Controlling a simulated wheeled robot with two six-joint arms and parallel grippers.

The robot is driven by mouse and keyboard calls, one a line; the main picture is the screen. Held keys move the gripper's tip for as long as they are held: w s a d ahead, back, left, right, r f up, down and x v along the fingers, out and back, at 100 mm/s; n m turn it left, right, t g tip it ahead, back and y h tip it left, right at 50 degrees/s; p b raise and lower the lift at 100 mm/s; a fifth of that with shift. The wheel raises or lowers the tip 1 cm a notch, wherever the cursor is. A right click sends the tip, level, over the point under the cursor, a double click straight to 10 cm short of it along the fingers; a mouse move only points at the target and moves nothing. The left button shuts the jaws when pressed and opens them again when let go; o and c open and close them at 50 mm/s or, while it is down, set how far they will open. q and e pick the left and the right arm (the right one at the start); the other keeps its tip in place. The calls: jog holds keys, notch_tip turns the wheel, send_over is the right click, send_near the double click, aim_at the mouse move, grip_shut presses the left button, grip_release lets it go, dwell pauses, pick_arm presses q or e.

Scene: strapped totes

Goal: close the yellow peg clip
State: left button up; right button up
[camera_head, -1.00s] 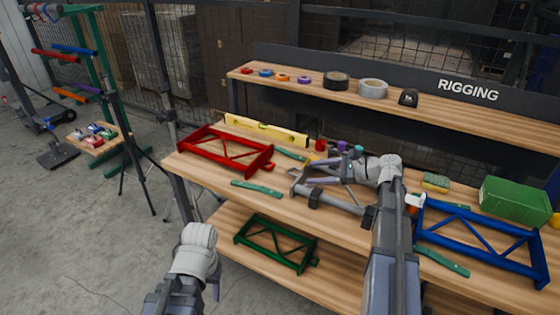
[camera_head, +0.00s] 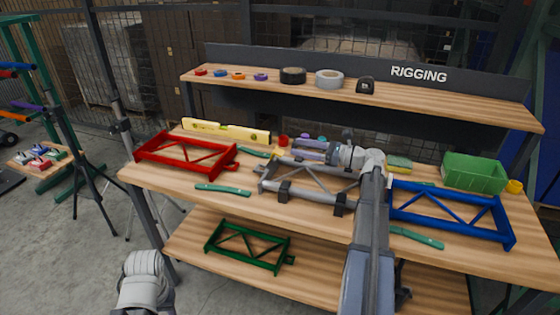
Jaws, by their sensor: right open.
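My right gripper (camera_head: 303,150) reaches left over the back middle of the workbench. Its two lavender fingers are apart, with no object clearly visible between them. A small yellow patch (camera_head: 276,152) shows just left of the fingertips, beside a red piece (camera_head: 283,140). It may be the yellow peg clip, but it is too small and partly hidden to tell its shape or whether it is open. Part of my left arm shows at the bottom left; its gripper is not visible.
The workbench (camera_head: 150,180) holds a red frame (camera_head: 150,155), grey frame (camera_head: 262,182), blue frame (camera_head: 503,228), yellow level (camera_head: 225,131), green bin (camera_head: 474,172) and yellow cup (camera_head: 514,187). A green frame (camera_head: 248,257) lies on the lower shelf. Tape rolls stand on the upper shelf (camera_head: 430,104).

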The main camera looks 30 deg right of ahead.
aim_at(281, 152)
jog(key=w+a+f+b, duration=0.1)
jog(key=w+a, duration=0.1)
jog(key=w+a+f+b, duration=0.1)
jog(key=w+f, duration=0.1)
jog(key=shift+w+a+f, duration=0.2)
jog(key=shift+a+f, duration=0.1)
jog(key=shift+a, duration=0.1)
pick_arm(q)
jog(key=shift+f, duration=1.75)
pick_arm(e)
jog(key=shift+x, duration=0.85)
jog(key=shift+c, duration=0.2)
grip_shut()
